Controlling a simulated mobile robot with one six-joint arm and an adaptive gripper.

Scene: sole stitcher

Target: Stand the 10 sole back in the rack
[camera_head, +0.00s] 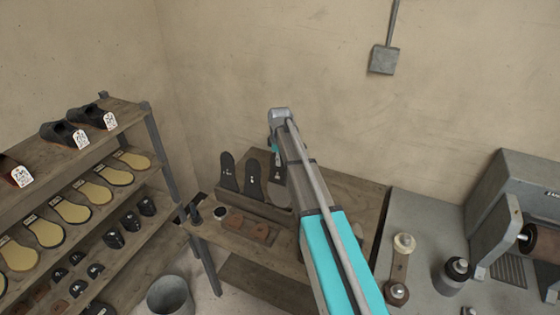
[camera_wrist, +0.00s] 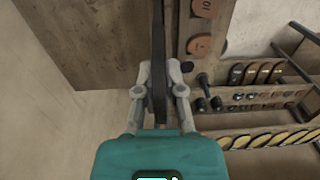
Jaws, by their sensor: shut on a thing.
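A dark, thin sole (camera_wrist: 158,55) shows edge-on in the wrist view, between the two fingers of my gripper (camera_wrist: 160,90), which is shut on it. Its number is not readable from that side. In the head view my arm hides most of the gripper. The wooden rack (camera_head: 235,203) stands on the wooden table. Two dark soles stand upright in it, a left one (camera_head: 228,172) and a middle one (camera_head: 253,180). A greyer sole (camera_head: 278,193) shows upright at the right, partly behind my arm. I cannot tell whether it is the held one or whether it touches the rack.
A shelf unit (camera_head: 130,115) with shoes and pale soles stands left. A grey machine (camera_head: 515,205) stands right. A bucket (camera_head: 169,296) is on the floor.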

